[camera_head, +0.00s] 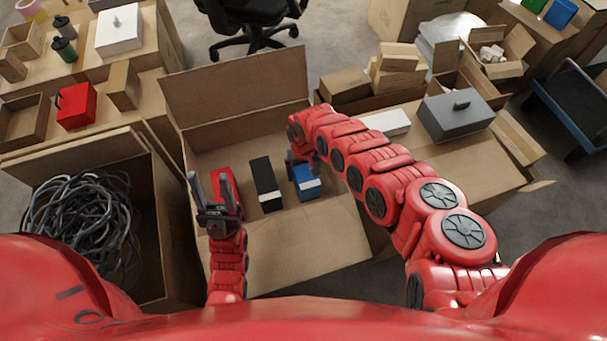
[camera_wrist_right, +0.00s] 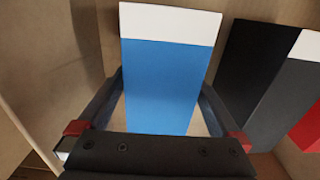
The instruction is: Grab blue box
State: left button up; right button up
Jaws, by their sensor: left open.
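The blue box (camera_head: 306,184), with a white band at one end, stands inside the large open carton (camera_head: 330,235) in the head view. In the right wrist view the blue box (camera_wrist_right: 162,85) fills the middle. My right gripper (camera_head: 301,163) is at the blue box, partly hidden by my arm. In the wrist view its fingers (camera_wrist_right: 162,85) lie along both sides of the box, tips close to its edges; whether they press on it I cannot tell. My left gripper (camera_head: 212,188) is open, fingers upward, in front of a red box (camera_head: 222,177).
A black box (camera_head: 264,178) with a white band stands between the red and blue boxes; it also shows in the wrist view (camera_wrist_right: 252,75). Carton walls surround them. A carton of cables (camera_head: 80,220) is at left. A grey case (camera_head: 456,115) lies at right.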

grip_shut()
dwell(0.3)
